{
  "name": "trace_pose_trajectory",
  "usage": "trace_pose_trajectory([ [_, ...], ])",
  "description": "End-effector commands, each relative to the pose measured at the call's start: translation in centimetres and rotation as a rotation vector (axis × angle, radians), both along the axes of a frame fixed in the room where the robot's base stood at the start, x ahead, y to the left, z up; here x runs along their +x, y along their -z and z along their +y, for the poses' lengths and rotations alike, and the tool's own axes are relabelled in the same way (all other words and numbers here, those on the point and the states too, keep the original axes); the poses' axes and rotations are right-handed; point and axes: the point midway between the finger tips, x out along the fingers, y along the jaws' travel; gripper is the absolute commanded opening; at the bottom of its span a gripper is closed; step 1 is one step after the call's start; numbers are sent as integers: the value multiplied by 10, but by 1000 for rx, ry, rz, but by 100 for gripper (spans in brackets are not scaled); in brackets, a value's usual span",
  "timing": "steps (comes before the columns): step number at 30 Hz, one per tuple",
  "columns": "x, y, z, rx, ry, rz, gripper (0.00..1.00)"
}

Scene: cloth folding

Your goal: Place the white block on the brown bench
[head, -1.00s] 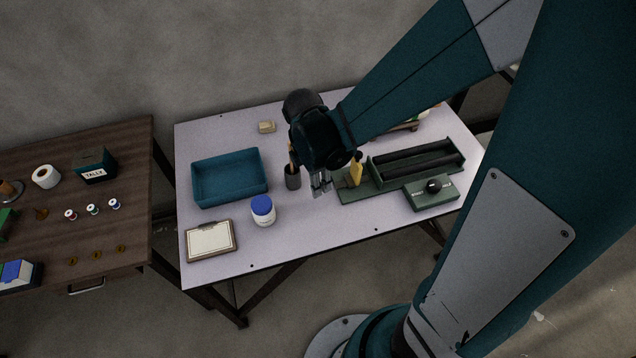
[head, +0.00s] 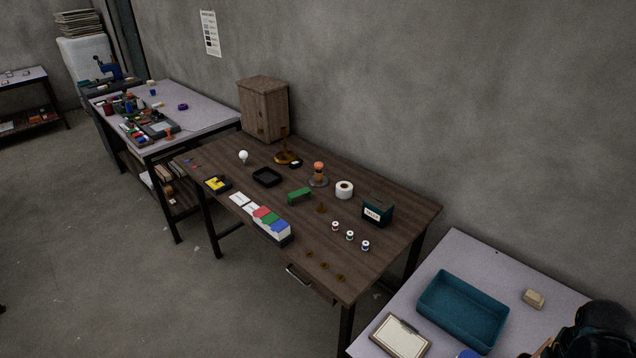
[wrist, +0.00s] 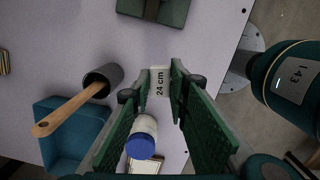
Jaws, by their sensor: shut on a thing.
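In the wrist view, a small white block (wrist: 160,82) marked "24 cm" sits between the fingertips of my gripper (wrist: 161,76). The green fingers are shut on it. The grey tabletop shows beyond it. In the head view, only a dark part of my wrist shows at the bottom right; the fingers and block are out of that view. The brown bench (head: 392,262) stands in the middle of the head view, left of the grey table (head: 500,262). It has bare wood near its right end and along parts of its front.
The bench holds spools, a white roll (head: 344,189), a dark "TALLY" box (head: 377,210), coloured boxes (head: 262,222) and a black tray (head: 267,177). The grey table holds a teal tray (head: 462,310) and clipboard (head: 401,337). A dark cup (wrist: 108,73) and blue-lidded jar (wrist: 143,133) show in the wrist view.

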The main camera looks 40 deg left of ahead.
Motion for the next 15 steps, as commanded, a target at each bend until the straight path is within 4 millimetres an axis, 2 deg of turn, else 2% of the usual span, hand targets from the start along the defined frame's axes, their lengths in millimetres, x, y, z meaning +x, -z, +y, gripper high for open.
trace_pose_trajectory([
  [8, 35, -11, 43, 1, -109, 0, 9],
  [15, 73, -24, 103, 3, -252, 2, 9],
])
